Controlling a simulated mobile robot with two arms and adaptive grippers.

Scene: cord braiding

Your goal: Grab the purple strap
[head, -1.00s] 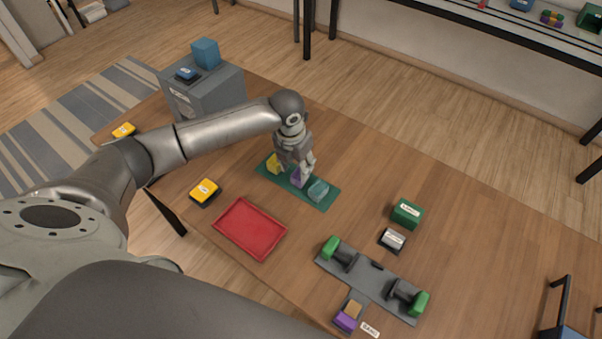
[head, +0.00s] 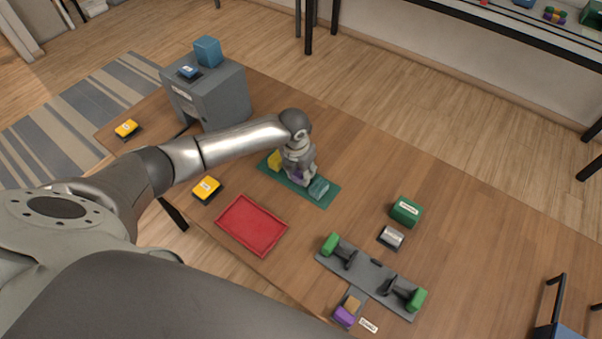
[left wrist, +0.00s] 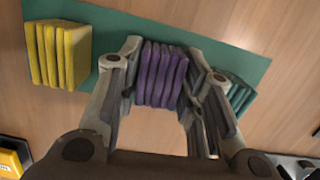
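The purple strap (left wrist: 162,76) is a folded bundle on the green mat (left wrist: 215,57), between the yellow strap (left wrist: 60,54) and the teal strap (left wrist: 238,98). In the left wrist view my left gripper (left wrist: 163,62) has one finger on each side of the purple strap. The fingers look open, with little room at its sides; firm contact is not clear. In the head view the left gripper (head: 298,181) is down over the mat and hides most of the purple strap. The yellow strap (head: 275,159) and teal strap (head: 318,189) show beside it. My right gripper is not in view.
A red tray (head: 252,225) lies in front of the mat. A grey fixture with green ends (head: 370,279) and a green box (head: 406,211) are to the right. A grey cabinet (head: 225,97) stands behind left.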

